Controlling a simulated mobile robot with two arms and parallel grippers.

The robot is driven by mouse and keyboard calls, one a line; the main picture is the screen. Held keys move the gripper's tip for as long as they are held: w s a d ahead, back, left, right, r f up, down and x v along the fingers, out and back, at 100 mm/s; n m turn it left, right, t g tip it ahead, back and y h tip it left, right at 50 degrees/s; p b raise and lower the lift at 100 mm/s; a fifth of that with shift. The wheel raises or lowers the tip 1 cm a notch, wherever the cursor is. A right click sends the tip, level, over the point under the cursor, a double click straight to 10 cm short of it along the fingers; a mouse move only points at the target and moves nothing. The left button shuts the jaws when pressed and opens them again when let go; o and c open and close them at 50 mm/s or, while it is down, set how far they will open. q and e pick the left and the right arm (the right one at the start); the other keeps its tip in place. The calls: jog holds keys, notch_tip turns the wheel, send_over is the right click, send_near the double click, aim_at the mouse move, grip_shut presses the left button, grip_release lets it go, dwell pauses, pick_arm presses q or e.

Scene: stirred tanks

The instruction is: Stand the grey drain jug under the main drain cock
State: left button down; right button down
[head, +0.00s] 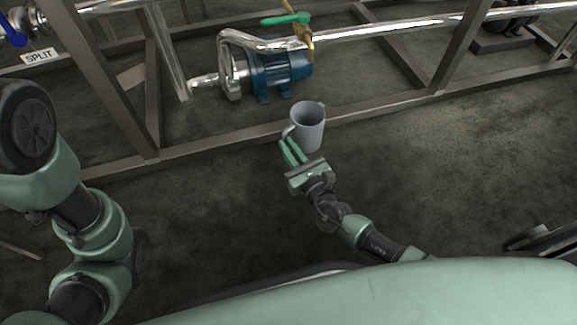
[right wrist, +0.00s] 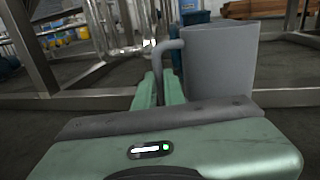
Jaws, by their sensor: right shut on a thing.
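The grey drain jug (head: 312,130) is upright, near the lower beam of the steel frame in the head view. Its handle faces left. My right gripper (head: 291,152) is shut on the handle, its green fingers pointing up toward it. The right wrist view shows the jug (right wrist: 222,65) large, with its handle (right wrist: 168,50) at the finger tips (right wrist: 159,90). I cannot tell whether the jug touches the floor. A brass valve with a green lever (head: 285,18) sits on the pipe above; I cannot tell whether it is the main drain cock. My left gripper is out of view.
A blue pump (head: 280,72) stands behind the frame's lower beam (head: 215,146), just beyond the jug. A blue-handled valve (head: 12,32) and a SPLIT label (head: 40,57) are at the upper left. Bare dark floor (head: 470,165) lies to the right.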

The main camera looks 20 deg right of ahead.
notch_tip(320, 180, down, 6)
jog(key=b, duration=0.3)
jog(key=shift+r+b, duration=0.25)
jog(key=shift+b, duration=0.1)
jog(key=shift+r, duration=0.15)
jog(key=c, duration=1.7)
grip_release()
jog(key=shift+f, duration=0.2)
jog(key=shift+o, duration=1)
